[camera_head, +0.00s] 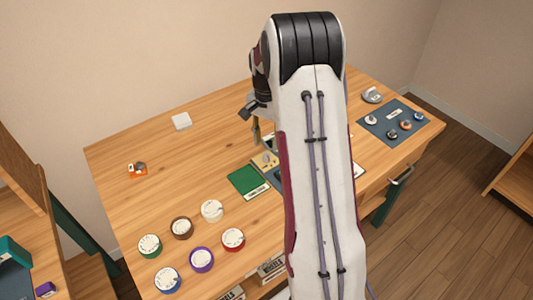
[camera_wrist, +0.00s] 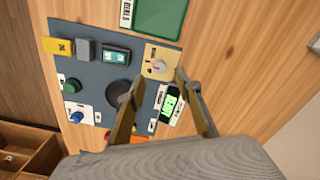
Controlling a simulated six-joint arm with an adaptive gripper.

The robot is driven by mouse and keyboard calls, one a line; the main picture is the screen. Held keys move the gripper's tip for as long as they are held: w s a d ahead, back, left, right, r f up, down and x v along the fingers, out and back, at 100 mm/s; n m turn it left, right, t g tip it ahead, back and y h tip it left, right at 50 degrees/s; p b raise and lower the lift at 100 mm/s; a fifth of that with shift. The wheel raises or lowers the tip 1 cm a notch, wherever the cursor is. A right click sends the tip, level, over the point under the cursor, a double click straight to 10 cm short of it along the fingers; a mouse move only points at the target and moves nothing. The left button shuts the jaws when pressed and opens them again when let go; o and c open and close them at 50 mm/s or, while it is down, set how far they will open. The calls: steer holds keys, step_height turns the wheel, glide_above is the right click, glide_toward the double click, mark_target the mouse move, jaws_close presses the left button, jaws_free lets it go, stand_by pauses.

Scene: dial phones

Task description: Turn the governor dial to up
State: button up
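A tan plate with a round pale dial (camera_wrist: 159,67) sits at a corner of a dark blue-grey panel (camera_wrist: 97,63) in the wrist view. A small red-orange mark shows on the dial. Its label is too small to read, so I cannot confirm it is the governor dial. It also shows in the head view (camera_head: 266,160), beside my arm. The panel also bears a green knob (camera_wrist: 71,86), a blue knob (camera_wrist: 75,115) and a black round knob (camera_wrist: 118,93). My gripper (camera_wrist: 158,82) is open and empty, its fingertips apart near the tan plate. Contact cannot be told.
A lit green display (camera_wrist: 170,104) lies beside my fingers. A yellow block (camera_wrist: 58,46), a grey block (camera_wrist: 86,49) and a green tray (camera_head: 248,181) are near. Several round dials, including a red one (camera_head: 233,239), stand front left. My arm hides much of the desk.

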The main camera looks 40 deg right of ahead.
mark_target(267, 155)
steer(key=shift+f, duration=3.1)
jaws_close()
